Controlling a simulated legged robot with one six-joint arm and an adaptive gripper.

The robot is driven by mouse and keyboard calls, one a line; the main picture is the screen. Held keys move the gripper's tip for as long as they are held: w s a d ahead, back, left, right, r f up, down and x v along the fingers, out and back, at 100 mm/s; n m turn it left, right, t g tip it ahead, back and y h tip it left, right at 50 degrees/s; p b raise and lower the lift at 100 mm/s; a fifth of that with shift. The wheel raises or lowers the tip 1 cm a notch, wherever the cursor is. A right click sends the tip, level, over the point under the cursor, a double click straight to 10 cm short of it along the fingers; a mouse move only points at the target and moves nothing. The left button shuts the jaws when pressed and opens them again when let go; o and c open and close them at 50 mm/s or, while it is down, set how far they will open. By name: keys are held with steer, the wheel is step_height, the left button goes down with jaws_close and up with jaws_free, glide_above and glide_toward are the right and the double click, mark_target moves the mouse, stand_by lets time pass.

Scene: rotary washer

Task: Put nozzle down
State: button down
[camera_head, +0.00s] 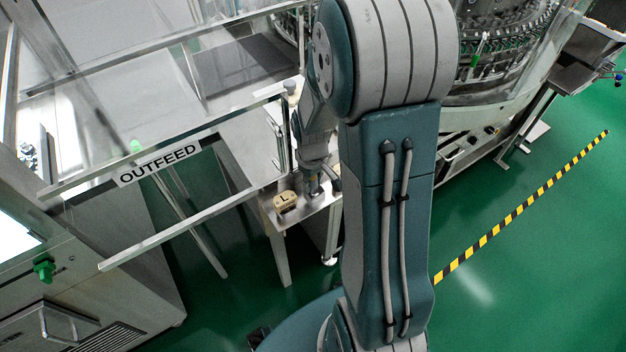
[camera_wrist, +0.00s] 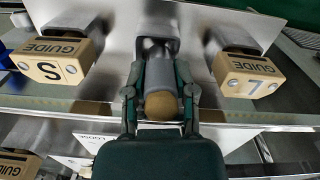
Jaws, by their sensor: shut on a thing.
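In the wrist view, my gripper (camera_wrist: 160,98) is shut on the nozzle (camera_wrist: 158,72), a grey cylinder with a rounded tan end facing the camera. One finger lies along each side of it. The far end of the nozzle meets a dark metal fitting on the steel surface; I cannot tell whether it rests there or is held just above. In the head view, my gripper (camera_head: 312,180) is small and partly hidden by my arm, over the small steel table (camera_head: 268,212). The nozzle cannot be made out clearly there.
Tan guide blocks marked S (camera_wrist: 52,62) and L (camera_wrist: 248,76) flank the nozzle. Another guide block (camera_wrist: 16,163) is at lower left. In the head view, the L block (camera_head: 285,202) sits by my gripper, the OUTFEED rail (camera_head: 160,165) runs left, and the rotary washer (camera_head: 500,75) stands behind right.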

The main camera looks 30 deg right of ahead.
steer(key=shift+c, duration=2.1)
jaws_free()
steer(key=shift+a, duration=0.1)
steer(key=shift+d, duration=0.5)
steer(key=r, duration=1.2)
steer(key=shift+a, duration=0.2)
steer(key=s+a+r+m+t, duration=0.2)
steer(key=s+a+r+t, duration=0.3)
steer(key=s+a+r, duration=0.5)
steer(key=shift+s+a+r+t, duration=0.35)
steer(key=shift+s+r, duration=0.65)
steer(key=shift+s, duration=0.35)
